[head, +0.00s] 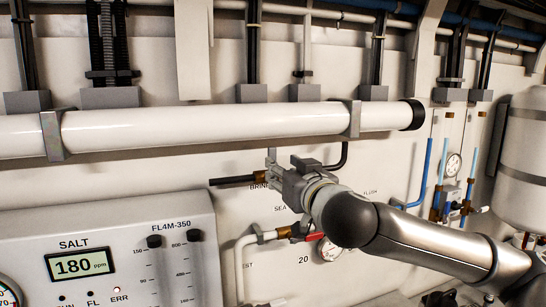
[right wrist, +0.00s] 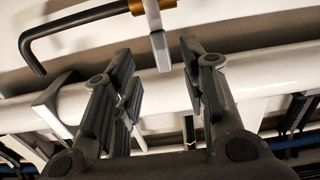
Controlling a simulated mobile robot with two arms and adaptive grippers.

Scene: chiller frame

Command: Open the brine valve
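The brine valve shows in the head view as a brass fitting (head: 261,177) on a dark pipe, beside a partly covered label starting "BRIN". In the right wrist view its brass body (right wrist: 152,8) is at the top edge, with a pale grey lever handle (right wrist: 160,48) extending from it. My right gripper (head: 284,170) is at the valve and covers part of it in the head view. In the right wrist view the gripper (right wrist: 158,55) is open, with the handle's end between its fingertips and visible gaps on both sides. My left gripper is not in view.
A thick white pipe (head: 220,127) runs across just above the valve. A red-handled valve (head: 314,237) and a round gauge (head: 329,250) sit below my right arm. The SALT panel (head: 110,240) stands out at lower left. A white tank (head: 525,150) is far right.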

